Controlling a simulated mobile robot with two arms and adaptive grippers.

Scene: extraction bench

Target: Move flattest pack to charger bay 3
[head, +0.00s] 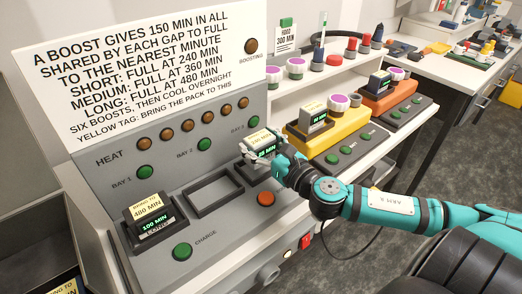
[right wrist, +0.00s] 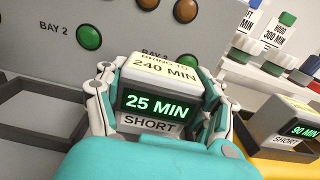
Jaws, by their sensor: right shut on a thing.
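My right gripper (head: 272,150) is shut on a pack (head: 260,138) with a yellow tag. In the right wrist view this pack (right wrist: 157,103) reads 25 MIN, SHORT, with a tag for 240 MIN, between both fingers of the gripper (right wrist: 153,100). It is over charger bay 3 (head: 253,172), which the pack and gripper partly cover; I cannot tell whether the pack touches it. Bay 2 (head: 213,199) is an empty frame. Bay 1 holds a LONG pack (head: 150,220) reading 100 MIN, tagged 480 MIN. My left gripper is not in view.
A yellow unit (head: 330,137) holds a pack (head: 313,120), reading 90 MIN in the right wrist view (right wrist: 292,130). An orange unit (head: 392,98) holds another pack (head: 380,82). A shelf behind carries knobs and bottles. The green charge button (head: 182,251) and orange button (head: 265,198) are on the charger.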

